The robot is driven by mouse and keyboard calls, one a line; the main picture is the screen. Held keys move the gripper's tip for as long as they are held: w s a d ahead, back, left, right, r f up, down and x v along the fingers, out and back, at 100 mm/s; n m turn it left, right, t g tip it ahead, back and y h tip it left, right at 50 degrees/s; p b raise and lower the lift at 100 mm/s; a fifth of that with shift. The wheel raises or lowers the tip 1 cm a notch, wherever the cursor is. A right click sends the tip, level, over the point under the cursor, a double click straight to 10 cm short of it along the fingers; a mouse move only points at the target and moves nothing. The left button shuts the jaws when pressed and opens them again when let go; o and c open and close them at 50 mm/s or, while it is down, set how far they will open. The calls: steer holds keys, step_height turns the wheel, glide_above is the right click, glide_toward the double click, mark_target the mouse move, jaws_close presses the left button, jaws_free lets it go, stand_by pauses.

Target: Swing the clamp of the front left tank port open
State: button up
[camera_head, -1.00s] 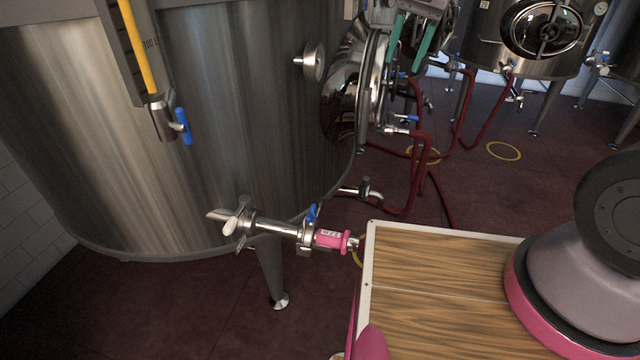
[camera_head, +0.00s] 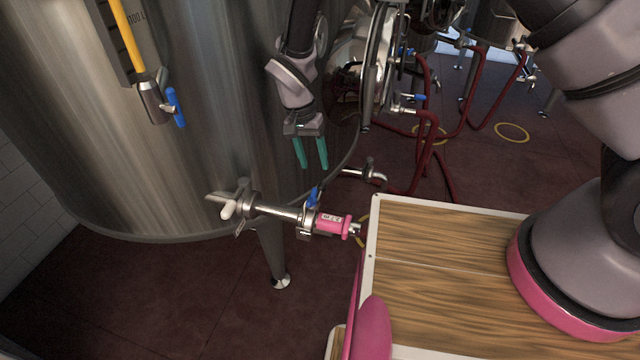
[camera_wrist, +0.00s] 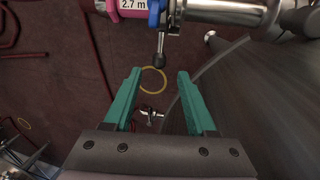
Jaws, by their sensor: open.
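The front tank port (camera_head: 282,212) is a horizontal steel pipe at the base of the large tank (camera_head: 190,120). A clamp (camera_head: 240,207) with a pale wing nut sits around the pipe at its tank end. A second clamp (camera_head: 304,219) sits near the blue-handled valve (camera_head: 313,197) and the pink labelled hose end (camera_head: 333,223). My gripper (camera_head: 313,167), with green fingers pointing down, is open and empty above the pipe, apart from it. In the wrist view the open fingers (camera_wrist: 158,82) are below the pipe (camera_wrist: 225,10) in the picture; a dark knobbed rod (camera_wrist: 160,48) hangs between them.
A wooden-topped surface (camera_head: 450,265) with a white rim stands at the right. A steel tank leg (camera_head: 273,255) is below the pipe. Red hoses (camera_head: 428,150) and another valve outlet (camera_head: 368,172) lie behind. A sight tube valve (camera_head: 160,100) is at the upper left.

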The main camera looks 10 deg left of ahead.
mark_target(320, 187)
steer(key=f, duration=0.2)
steer(key=d+f, duration=0.1)
steer(key=f, duration=0.5)
steer(key=shift+s+d+f, duration=0.1)
steer(key=shift+d+f, duration=0.15)
steer(key=shift+d, duration=0.1)
jaws_close()
stand_by(0.9)
